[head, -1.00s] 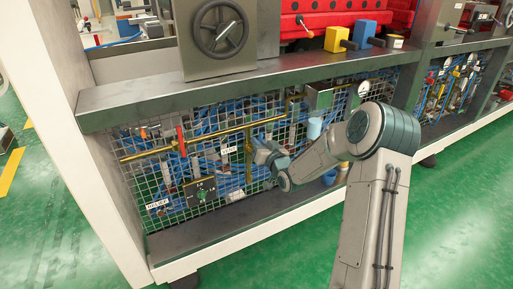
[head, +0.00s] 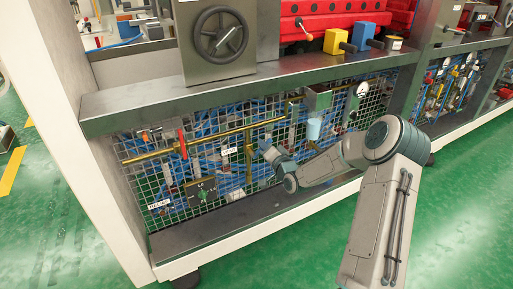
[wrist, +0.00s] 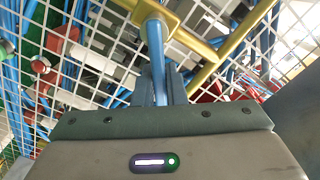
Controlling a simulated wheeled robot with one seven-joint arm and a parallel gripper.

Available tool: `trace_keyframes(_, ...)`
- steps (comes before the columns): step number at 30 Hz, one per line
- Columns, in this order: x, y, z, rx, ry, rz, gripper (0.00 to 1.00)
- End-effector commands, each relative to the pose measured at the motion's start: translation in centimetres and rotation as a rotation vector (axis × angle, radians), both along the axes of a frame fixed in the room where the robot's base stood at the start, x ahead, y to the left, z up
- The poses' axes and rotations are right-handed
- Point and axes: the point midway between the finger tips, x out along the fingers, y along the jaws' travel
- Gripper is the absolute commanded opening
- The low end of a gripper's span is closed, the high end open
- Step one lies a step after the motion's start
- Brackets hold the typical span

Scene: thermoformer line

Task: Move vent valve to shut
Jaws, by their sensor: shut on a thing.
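In the wrist view a blue lever (wrist: 154,40) runs down from a brass-yellow valve body (wrist: 150,10) into my gripper (wrist: 160,84). The two dark fingers are shut on the lever, one on each side. In the head view my gripper (head: 264,147) is at the wire grid, right of a small white label (head: 229,150) whose text is too small to read surely. The gripper and wrist hide the lever there, so I cannot tell which valve it belongs to from that label.
A red lever (head: 182,145) sits on the brass pipe (head: 150,154) to the left. A dark panel (head: 203,191) and a label reading like RELIEF (head: 159,204) are lower left. A light blue cup (head: 314,129) hangs near my forearm. The steel shelf (head: 250,87) overhangs the grid.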

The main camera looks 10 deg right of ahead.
Motion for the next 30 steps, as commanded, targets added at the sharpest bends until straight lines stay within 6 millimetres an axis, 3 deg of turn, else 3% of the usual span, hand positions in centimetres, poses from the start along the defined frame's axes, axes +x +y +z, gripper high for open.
trace_keyframes(9, 0.0, -0.1, -0.2, 0.022, 0.008, -0.001, 0.00)
trace_keyframes(18, 0.2, -0.7, -1.4, 0.295, 0.098, -0.001, 0.00)
trace_keyframes(30, 0.2, -0.9, -2.0, 0.388, 0.128, -0.003, 0.00)
